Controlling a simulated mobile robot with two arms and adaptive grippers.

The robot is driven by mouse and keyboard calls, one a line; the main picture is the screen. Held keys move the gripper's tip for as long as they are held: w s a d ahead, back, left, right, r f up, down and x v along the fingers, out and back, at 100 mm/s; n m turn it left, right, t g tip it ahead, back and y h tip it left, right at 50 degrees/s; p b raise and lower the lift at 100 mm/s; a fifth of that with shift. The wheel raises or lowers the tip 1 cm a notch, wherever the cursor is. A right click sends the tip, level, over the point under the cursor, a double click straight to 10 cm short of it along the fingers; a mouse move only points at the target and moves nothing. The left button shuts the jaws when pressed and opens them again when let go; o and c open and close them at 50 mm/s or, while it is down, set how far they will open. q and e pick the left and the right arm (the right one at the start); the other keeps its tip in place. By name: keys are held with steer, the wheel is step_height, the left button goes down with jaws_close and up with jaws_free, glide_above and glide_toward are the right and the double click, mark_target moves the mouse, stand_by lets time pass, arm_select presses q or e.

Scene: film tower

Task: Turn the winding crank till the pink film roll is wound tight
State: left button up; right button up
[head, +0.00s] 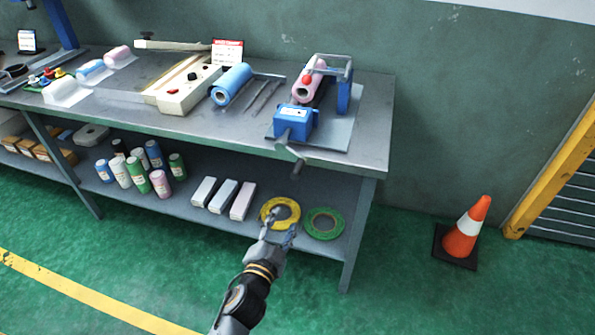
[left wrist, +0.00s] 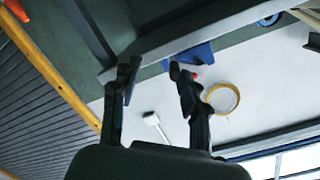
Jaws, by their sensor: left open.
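The pink film roll (head: 309,83) sits in the winder's grey frame on the bench top, at the right end. The winder's blue box (head: 296,118) stands in front of it, and part of it shows over the bench edge in the left wrist view (left wrist: 200,56). The grey winding crank (head: 290,151) hangs from the box past the front bench edge, its handle pointing down. My left gripper (head: 279,231) is open and empty, below and in front of the crank, apart from it. Its two dark fingers also show in the left wrist view (left wrist: 155,72). My right gripper is not seen.
The bench's front edge (head: 235,148) lies above my left gripper. Yellow tape (head: 267,213) and green tape (head: 324,210) lie on the lower shelf behind it. A blue roll (head: 231,84) and thin tools lie left of the winder. A traffic cone (head: 465,228) stands right, with clear floor around.

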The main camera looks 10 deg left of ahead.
arm_select(q)
steer(key=t, duration=0.1)
glide_toward(295, 177)
steer(key=s, duration=0.1)
steer(key=w, duration=1.3)
steer(key=shift+w+d+f+p, duration=0.15)
steer(key=shift+w+d+p, duration=0.05)
steer(key=shift+w+p, duration=0.1)
steer(key=shift+s, duration=0.1)
steer(key=shift+c, duration=0.2)
jaws_close()
